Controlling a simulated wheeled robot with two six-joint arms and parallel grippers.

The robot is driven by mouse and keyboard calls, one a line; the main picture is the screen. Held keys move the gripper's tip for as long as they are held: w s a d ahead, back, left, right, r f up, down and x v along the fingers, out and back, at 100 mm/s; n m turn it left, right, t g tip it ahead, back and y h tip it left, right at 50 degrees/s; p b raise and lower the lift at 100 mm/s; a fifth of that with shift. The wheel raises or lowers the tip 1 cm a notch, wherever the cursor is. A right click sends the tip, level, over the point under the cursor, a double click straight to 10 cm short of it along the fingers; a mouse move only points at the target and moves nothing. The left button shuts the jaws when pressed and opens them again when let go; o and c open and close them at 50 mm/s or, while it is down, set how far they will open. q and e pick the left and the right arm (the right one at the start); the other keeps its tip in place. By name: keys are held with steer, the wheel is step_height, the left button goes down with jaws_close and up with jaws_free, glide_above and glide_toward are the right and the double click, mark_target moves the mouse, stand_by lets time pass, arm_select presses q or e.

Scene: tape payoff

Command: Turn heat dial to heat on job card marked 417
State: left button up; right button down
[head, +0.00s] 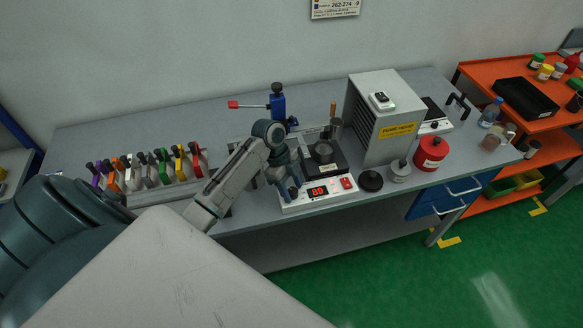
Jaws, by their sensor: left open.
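A white hot plate unit (318,194) with a dark top plate stands at the bench's front, right of centre. Its red lit display (318,192) seems to read 89, and a red switch (347,183) sits to the right of it. My left gripper (288,191) is open, pointing down at the left end of the unit's front panel. The heat dial is not clear there; the fingers cover that spot, and I cannot tell whether they touch it. No card marked 417 is readable. My right gripper is out of view.
A grey box (385,118) with a yellow label stands right of the unit, with a red canister (431,152) beside it. A blue stand (277,104) is behind my arm. A wall sign (335,7) is partly cut off.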

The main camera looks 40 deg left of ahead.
arm_select(q)
steer(key=shift+a+r, duration=0.2)
steer(key=shift+r, duration=0.15)
steer(key=b+v, duration=0.3)
steer(key=v, duration=0.7)
